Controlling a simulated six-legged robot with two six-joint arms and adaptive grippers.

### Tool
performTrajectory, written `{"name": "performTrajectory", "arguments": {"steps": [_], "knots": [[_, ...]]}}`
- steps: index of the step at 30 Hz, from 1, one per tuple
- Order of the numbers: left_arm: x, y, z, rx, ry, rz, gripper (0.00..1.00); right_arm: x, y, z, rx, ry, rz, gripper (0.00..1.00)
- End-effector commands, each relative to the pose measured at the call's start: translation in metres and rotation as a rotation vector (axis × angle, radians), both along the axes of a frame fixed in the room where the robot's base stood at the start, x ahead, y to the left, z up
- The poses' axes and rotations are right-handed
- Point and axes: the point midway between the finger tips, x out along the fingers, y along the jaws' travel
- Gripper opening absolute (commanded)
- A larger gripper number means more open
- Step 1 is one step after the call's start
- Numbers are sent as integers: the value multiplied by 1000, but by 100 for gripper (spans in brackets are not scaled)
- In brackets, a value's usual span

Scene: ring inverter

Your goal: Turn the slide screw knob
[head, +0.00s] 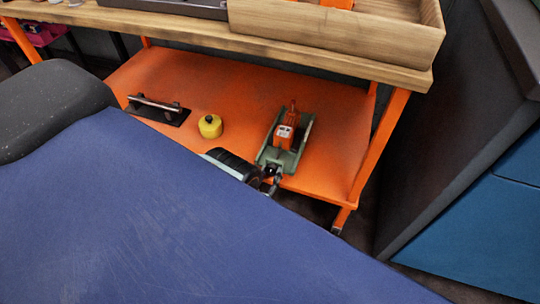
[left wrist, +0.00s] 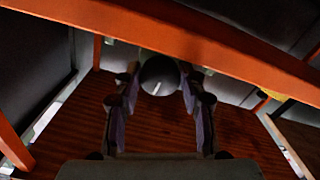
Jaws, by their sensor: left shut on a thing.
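The green slide device (head: 268,154) with an orange-red block (head: 284,136) on it sits on the right part of the orange lower shelf. My left gripper (head: 270,182) is at its near end, at the shelf's front edge. In the left wrist view, the round dark knob (left wrist: 159,75) with a light line on its face sits between the two fingertips of my left gripper (left wrist: 160,85), which is shut on it. In the head view the knob is largely hidden by the gripper. My right gripper is in neither view.
A yellow round object (head: 210,127) and a black plate with a metal handle (head: 157,108) lie left of the device on the orange shelf (head: 240,97). A wooden tabletop (head: 190,37) with a wooden tray (head: 335,38) is above. An orange leg (head: 378,145) stands at right.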

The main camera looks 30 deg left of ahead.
Motion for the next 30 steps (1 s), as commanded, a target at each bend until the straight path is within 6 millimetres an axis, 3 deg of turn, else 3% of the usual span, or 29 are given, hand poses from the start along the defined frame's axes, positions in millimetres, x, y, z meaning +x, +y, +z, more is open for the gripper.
{"name": "performTrajectory", "arguments": {"steps": [9,20,30], "knots": [[1,0,1,1,-2,0,64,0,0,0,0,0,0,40],[1,0,2,2,0,0,64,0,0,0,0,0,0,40],[1,0,29,2,0,0,64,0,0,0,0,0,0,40]]}}
